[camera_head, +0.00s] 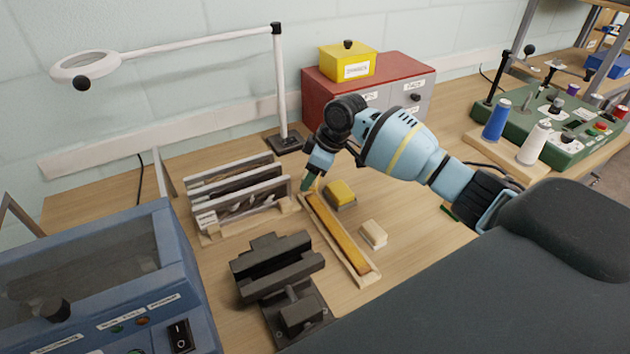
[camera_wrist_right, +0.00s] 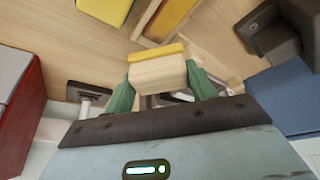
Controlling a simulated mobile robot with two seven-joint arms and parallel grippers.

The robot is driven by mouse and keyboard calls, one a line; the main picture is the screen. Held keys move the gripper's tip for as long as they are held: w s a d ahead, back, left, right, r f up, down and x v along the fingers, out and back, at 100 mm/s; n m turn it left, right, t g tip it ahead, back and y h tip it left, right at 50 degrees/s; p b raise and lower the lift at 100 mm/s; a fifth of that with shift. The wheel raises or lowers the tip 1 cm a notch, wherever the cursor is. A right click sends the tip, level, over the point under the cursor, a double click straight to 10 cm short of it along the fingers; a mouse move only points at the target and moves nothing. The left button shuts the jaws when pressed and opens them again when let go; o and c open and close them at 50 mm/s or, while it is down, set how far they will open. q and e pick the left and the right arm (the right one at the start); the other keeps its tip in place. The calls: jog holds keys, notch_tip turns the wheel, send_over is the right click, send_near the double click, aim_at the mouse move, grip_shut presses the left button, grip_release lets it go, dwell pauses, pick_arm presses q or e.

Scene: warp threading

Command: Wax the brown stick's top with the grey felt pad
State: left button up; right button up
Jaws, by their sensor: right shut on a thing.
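The brown stick (camera_head: 338,235), golden brown, lies in a long pale wooden tray (camera_head: 367,280) on the bench. Part of it shows in the right wrist view (camera_wrist_right: 170,18). My right gripper (camera_head: 308,181) is at the far end of that tray. In the right wrist view its green fingers (camera_wrist_right: 160,85) are shut on a pale wooden block (camera_wrist_right: 160,75) with a yellow layer along its far edge. I cannot tell if the block touches the stick. A small block with a pale, off-white top (camera_head: 373,233) lies right of the tray; I see no clearly grey pad. My left gripper is not in view.
A yellow block (camera_head: 340,193) sits close right of the tray's far end. A wooden rack (camera_head: 240,196) and a dark metal clamp (camera_head: 280,262) stand left of it. A blue machine (camera_head: 170,260) fills the lower left.

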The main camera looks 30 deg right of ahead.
jog(key=shift+s+r, duration=0.1)
jog(key=shift+r, duration=1.7)
